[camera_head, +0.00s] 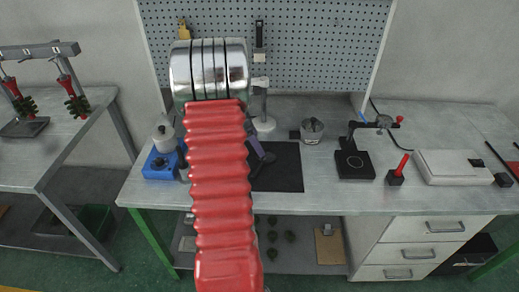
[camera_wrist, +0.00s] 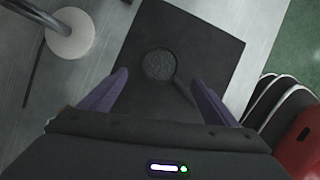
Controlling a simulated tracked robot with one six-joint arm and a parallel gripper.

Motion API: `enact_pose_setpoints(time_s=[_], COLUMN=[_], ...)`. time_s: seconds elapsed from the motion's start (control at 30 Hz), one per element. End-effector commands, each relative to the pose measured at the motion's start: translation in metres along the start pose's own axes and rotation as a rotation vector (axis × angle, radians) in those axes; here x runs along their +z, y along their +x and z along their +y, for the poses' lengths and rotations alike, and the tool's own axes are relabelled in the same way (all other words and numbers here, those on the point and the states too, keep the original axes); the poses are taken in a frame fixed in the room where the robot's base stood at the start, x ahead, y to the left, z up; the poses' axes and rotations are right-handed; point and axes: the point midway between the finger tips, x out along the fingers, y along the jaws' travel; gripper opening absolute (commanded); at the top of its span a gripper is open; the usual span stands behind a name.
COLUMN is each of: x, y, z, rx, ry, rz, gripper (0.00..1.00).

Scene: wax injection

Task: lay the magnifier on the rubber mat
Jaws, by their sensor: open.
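The black rubber mat (camera_wrist: 205,35) lies on the grey bench and fills the middle of the wrist view. In the head view the mat (camera_head: 286,170) shows to the right of my arm. The magnifier, with a round grey lens (camera_wrist: 159,64) and a dark handle, appears to lie flat on the mat, clear of its edges. My gripper (camera_wrist: 160,79) is open above the mat, with its purple fingers apart on either side of the magnifier's handle.
A stand with a round white base (camera_wrist: 72,36) is close to the mat's left. A blue device (camera_head: 160,166) stands left of my arm.

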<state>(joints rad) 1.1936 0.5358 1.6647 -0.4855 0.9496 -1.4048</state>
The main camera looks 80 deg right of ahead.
Motion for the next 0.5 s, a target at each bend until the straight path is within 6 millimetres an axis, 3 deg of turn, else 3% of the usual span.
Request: enact_pose_setpoints(time_s=[0.23,0.5], x=[0.0,-0.001], y=[-0.04,-0.053], z=[0.001,0.0], rx=[0.002,-0.001], ry=[-0.001,-0.002], rz=[-0.001,0.0], gripper=[0.82,0.82])
